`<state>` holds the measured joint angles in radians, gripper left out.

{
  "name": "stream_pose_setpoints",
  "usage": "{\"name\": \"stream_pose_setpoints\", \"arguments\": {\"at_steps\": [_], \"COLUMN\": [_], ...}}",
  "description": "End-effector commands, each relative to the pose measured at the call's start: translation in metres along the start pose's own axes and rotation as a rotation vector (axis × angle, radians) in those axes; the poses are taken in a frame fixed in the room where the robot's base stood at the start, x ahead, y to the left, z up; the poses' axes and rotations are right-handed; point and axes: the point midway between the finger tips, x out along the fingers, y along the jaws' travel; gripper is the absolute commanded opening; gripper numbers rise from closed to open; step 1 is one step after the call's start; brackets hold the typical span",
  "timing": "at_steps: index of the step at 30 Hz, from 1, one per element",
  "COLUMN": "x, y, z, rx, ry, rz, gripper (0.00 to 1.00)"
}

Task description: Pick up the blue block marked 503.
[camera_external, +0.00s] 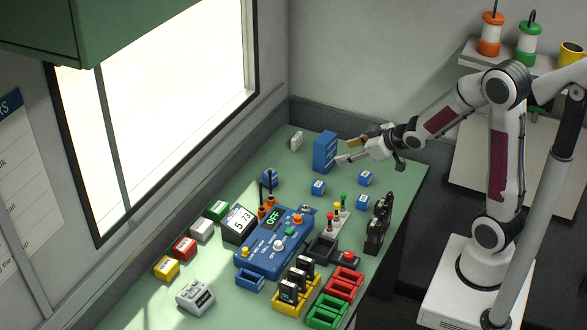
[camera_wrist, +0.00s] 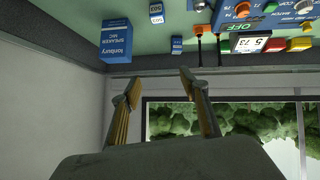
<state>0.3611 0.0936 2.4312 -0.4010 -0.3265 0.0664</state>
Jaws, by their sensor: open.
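Several small blue blocks lie on the green table. In the wrist view a blue block (camera_wrist: 156,12) at the top edge bears white labels that seem to read 503. Another blue block (camera_wrist: 176,46) sits lower, its label hard to read. My gripper (camera_external: 347,150) is open and empty, above the far end of the table beside the tall blue box. Its fingers also show in the wrist view (camera_wrist: 160,82), apart from every block.
The tall blue box (camera_external: 325,152) marked speaker mic stands close to my gripper. A blue control panel (camera_external: 275,240) with knobs and antennas fills the table's middle. Red bins (camera_external: 343,284) and green bins (camera_external: 327,312) are at the near right.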

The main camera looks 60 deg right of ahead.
Motion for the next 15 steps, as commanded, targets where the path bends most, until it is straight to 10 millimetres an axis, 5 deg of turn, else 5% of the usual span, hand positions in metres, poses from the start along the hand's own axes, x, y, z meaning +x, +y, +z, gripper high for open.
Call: {"name": "stream_pose_setpoints", "arguments": {"at_steps": [15], "x": [0.069], "y": [0.011], "z": [0.026], "rx": [0.035], "ry": [0.144], "rz": [-0.083], "gripper": [0.44]}}
